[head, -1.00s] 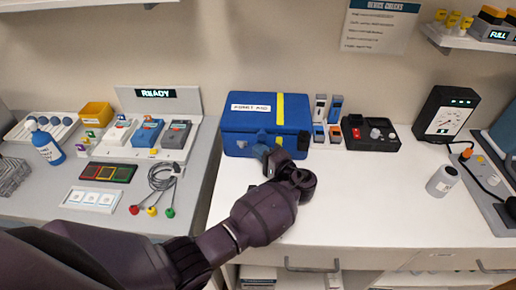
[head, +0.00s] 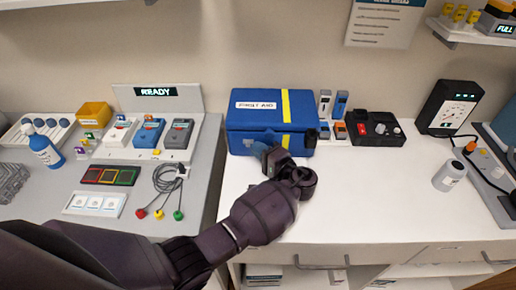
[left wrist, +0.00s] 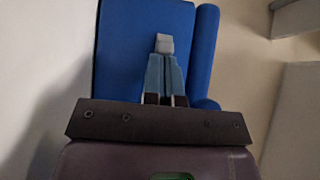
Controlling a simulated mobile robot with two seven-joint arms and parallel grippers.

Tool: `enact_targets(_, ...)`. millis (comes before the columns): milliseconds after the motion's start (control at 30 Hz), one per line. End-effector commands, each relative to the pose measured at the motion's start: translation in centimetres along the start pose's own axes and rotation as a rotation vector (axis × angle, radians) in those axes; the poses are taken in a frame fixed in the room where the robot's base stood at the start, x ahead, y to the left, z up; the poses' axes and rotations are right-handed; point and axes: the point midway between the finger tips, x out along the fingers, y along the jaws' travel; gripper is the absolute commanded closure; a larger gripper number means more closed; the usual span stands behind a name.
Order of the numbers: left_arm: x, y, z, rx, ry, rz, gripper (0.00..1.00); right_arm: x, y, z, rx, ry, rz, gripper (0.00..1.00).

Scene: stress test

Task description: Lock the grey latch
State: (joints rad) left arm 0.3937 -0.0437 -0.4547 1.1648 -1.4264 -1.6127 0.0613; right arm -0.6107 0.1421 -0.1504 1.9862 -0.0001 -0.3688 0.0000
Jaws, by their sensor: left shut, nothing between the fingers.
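The blue first aid case (head: 240,125), with a yellow stripe, stands closed at the back of the white counter. My left gripper (head: 260,149) is shut and empty at the lower middle of the case's front. In the left wrist view, its blue-grey fingers (left wrist: 165,75) point at the blue case (left wrist: 125,45). A small light grey block, probably the grey latch (left wrist: 165,44), shows right at the fingertips. I cannot tell whether they touch it. My right gripper is not in view.
Small upright devices (head: 340,103) and a black box with a red switch (head: 375,129) stand right of the case. The counter's middle is clear. A grey desk with devices and cables lies to the left.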

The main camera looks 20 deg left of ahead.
Motion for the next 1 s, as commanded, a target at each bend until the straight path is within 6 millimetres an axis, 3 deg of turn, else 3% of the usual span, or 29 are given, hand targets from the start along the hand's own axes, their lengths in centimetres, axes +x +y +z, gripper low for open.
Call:
enact_targets(600, 1.8, 0.0, 1.7, -0.001, -0.001, 0.0, 1.0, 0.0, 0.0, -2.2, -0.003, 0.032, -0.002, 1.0)
enact_targets(1000, 2.1, 0.1, 1.6, 0.0, -0.001, 0.0, 1.0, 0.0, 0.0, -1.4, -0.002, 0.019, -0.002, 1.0)
